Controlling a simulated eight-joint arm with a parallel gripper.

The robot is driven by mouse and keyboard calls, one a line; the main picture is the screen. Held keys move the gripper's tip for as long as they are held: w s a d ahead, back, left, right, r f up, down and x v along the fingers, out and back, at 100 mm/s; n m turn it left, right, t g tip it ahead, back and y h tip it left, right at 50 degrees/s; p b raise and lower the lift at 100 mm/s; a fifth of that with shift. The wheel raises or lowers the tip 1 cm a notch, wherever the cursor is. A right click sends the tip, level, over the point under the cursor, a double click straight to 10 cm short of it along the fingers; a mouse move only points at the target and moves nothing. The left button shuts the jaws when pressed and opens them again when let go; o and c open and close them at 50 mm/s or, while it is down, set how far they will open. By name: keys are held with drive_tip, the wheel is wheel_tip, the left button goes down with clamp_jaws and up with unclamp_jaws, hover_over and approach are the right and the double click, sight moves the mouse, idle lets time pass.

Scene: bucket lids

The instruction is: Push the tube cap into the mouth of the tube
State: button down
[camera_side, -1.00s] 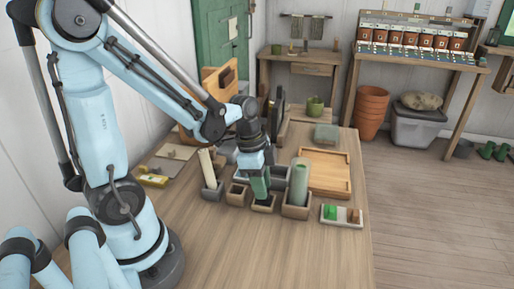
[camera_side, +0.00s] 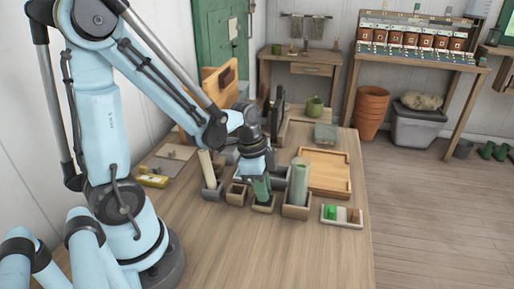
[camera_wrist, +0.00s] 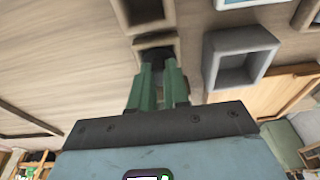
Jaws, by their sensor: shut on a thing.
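My gripper (camera_side: 262,193) points down over a small square wooden holder (camera_side: 263,209), its green fingers shut on a dark thing (camera_wrist: 160,54). The fingers cover most of that thing, so I cannot tell whether it is the tube cap or the tube. Its lower end is at the holder's opening, which also shows in the wrist view (camera_wrist: 150,42). A thick grey-green tube (camera_side: 299,184) stands upright in a larger wooden box (camera_side: 296,211), just right of my gripper. A cream tube (camera_side: 206,163) leans in a grey holder at left.
An empty-looking wooden box (camera_side: 237,194) stands just left of my gripper. A wooden tray (camera_side: 328,170) lies behind. The front of the table is clear.

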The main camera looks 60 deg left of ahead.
drive_tip(key=shift+r, duration=3)
drive_tip(key=shift+r, duration=0.3)
wheel_tip(320, 180, up, 17)
drive_tip(key=w+d, duration=0.6)
drive_tip(key=f, duration=0.4)
drive_tip(key=shift+s+a+f, duration=0.1)
drive_tip(key=shift+a+f, duration=0.15)
drive_tip(key=shift+f, duration=0.15)
